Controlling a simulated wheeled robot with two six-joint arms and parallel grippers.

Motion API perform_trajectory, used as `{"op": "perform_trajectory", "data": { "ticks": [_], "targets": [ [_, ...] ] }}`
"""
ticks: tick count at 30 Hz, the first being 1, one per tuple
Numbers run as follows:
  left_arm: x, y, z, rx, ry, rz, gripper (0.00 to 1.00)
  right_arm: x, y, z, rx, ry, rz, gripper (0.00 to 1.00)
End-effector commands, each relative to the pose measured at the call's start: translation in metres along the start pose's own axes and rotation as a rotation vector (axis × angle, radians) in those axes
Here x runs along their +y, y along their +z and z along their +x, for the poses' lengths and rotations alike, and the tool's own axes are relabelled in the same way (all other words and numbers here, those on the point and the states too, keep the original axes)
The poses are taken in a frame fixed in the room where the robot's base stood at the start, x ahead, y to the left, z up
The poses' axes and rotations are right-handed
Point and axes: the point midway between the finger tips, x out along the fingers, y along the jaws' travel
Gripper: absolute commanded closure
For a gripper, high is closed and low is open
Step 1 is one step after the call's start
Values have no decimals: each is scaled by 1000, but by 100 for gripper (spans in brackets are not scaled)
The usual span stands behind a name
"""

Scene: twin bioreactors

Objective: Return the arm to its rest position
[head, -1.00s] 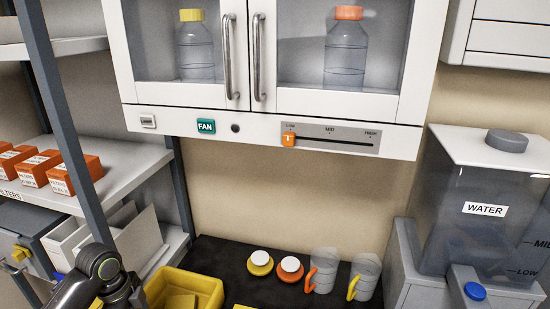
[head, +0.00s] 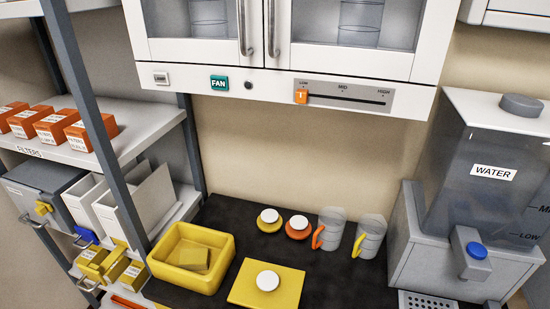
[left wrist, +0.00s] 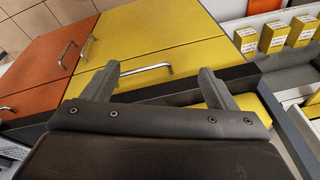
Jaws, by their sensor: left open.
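My left gripper (left wrist: 158,88) shows in the left wrist view with its two dark fingers spread wide and nothing between them. Beyond the fingers are yellow drawer fronts (left wrist: 150,35) with metal handles and an orange cabinet front (left wrist: 45,50). I cannot tell how far the fingers are from them. Neither arm shows in the head view now. My right gripper is not in view.
A black counter (head: 225,213) holds a yellow bin (head: 166,270), a yellow mat (head: 244,287), two capped items and two beakers (head: 330,228). A water dispenser (head: 455,170) stands right. Shelves (head: 150,130) stand left, a cabinet (head: 280,75) hangs above.

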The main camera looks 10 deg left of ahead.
Motion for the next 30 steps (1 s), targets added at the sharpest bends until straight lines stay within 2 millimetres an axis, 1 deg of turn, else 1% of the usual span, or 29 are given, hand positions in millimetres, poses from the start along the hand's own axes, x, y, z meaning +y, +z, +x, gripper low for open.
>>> {"op": "perform_trajectory", "data": {
  "ticks": [1, 3, 11, 17, 20, 23, 26, 27, 29, 30],
  "targets": [
    [8, 9, -4, 7, -17, -72, 20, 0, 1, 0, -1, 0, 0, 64],
    [14, 18, -10, 17, -47, -162, 20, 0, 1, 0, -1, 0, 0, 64],
    [28, 48, -36, 47, -155, -457, 20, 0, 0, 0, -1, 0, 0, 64],
    [23, 50, 8, 32, -152, -463, 20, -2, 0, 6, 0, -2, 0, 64],
    [22, 52, 32, 22, -147, -462, 20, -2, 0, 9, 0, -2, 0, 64],
    [22, 56, 60, 11, -141, -462, 20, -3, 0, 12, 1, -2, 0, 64],
    [23, 62, 95, -1, -134, -463, 20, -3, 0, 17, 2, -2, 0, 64],
    [24, 66, 110, -8, -131, -463, 20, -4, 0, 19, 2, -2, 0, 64],
    [26, 73, 135, -17, -126, -463, 20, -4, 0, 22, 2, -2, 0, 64],
    [28, 79, 152, -23, -123, -464, 20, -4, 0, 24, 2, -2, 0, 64]
  ]
}}
